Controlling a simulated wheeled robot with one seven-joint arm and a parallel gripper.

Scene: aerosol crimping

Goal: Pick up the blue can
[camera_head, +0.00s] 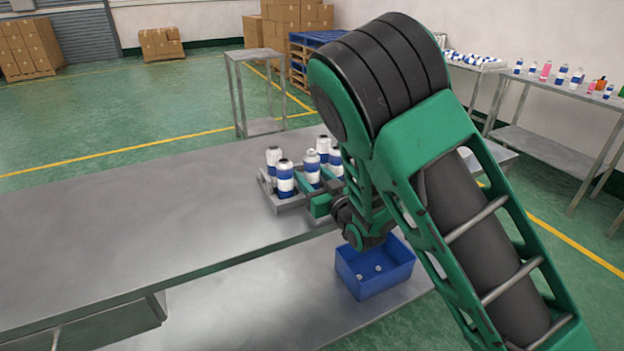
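Several blue-and-white cans stand upright in a grey tray (290,203) on the metal table. A further can (323,146) is at the back, and one (336,165) is partly hidden by my arm. My gripper (316,192) is low at the tray's right front, close to the cans. Its fingertips are small and partly hidden, so I cannot tell whether it holds a can.
A blue bin (372,284) with small pale pieces sits on a lower surface in front of the table (130,225). The table's left side is clear. Side tables (545,150) with bottles stand at back right. A small metal stand (262,128) is behind the table.

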